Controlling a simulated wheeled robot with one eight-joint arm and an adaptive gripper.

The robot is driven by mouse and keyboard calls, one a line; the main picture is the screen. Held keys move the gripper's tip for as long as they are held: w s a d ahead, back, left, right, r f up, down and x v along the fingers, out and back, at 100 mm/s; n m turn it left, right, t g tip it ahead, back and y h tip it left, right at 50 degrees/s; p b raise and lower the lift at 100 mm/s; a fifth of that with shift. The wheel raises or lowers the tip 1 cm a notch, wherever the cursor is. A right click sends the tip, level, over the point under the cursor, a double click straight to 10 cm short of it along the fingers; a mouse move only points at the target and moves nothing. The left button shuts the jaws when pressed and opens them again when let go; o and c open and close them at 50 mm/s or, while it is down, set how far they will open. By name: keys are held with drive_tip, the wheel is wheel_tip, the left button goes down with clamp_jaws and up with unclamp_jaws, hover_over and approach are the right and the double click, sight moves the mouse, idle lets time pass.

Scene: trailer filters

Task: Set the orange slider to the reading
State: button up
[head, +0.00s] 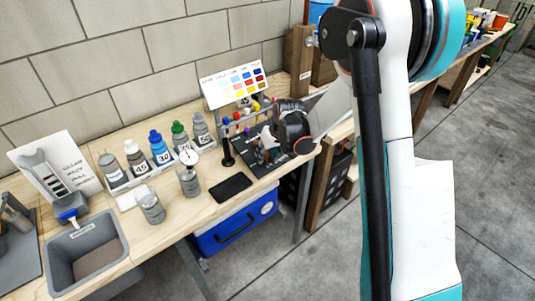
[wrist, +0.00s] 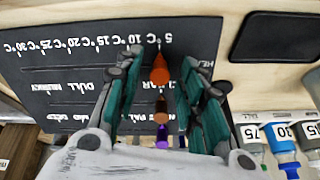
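The orange slider (wrist: 160,70) sits at the 5 °C end of a temperature row on a dark board (wrist: 60,60), whose text is upside down in the wrist view. The row runs to 30 °C on the left. My gripper (wrist: 157,90) is open, its teal-padded fingers on either side of the slider, with gaps visible. In the head view my gripper (head: 296,138) is over the board (head: 250,150). A round white dial (head: 190,157) stands in a jar (head: 189,184) on the bench; its reading is too small to tell.
A brown slider (wrist: 161,112) and a purple one (wrist: 161,138) line up below the orange one. Numbered bottles (head: 160,150), a black pad (head: 231,187), a colour chart (head: 236,84) and a grey bin (head: 122,246) share the bench.

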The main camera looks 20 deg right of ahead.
clamp_jaws()
drive_tip(key=w+d, duration=0.1)
drive_tip(key=d, duration=0.2)
drive_tip(key=w+d, duration=0.1)
drive_tip(key=d, duration=0.2)
drive_tip(key=w+d, duration=0.2)
drive_tip(key=d, duration=0.2)
drive_tip(key=shift+w, duration=0.1)
unclamp_jaws()
drive_tip(key=v, duration=1.2)
